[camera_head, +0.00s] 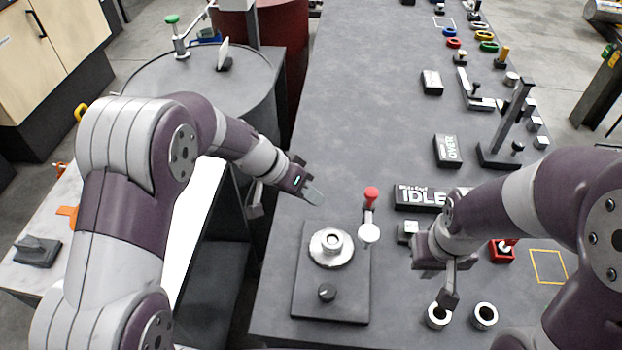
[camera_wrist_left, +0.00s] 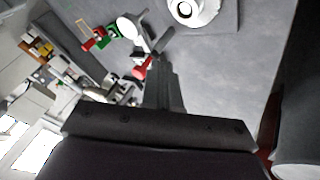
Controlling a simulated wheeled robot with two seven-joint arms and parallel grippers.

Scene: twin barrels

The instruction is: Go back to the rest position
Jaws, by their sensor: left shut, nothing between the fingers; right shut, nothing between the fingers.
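My left gripper (camera_head: 314,196) is shut and empty, in the air over the left edge of the grey table (camera_head: 350,90). It is up and to the left of the dark plate with a round metal fitting (camera_head: 331,247). In the left wrist view its shut fingers (camera_wrist_left: 165,75) point toward the table top. My right gripper (camera_head: 450,297) is shut and empty, low over the front right of the table near two metal rings. Whether it touches the near ring (camera_head: 438,316) I cannot tell.
A red-topped lever (camera_head: 371,195) stands between the grippers. An IDLE block (camera_head: 420,197), an OVER block (camera_head: 447,150) and a dark upright stand (camera_head: 508,125) are on the right. A grey barrel (camera_head: 255,85) stands left of the table. The table's far middle is clear.

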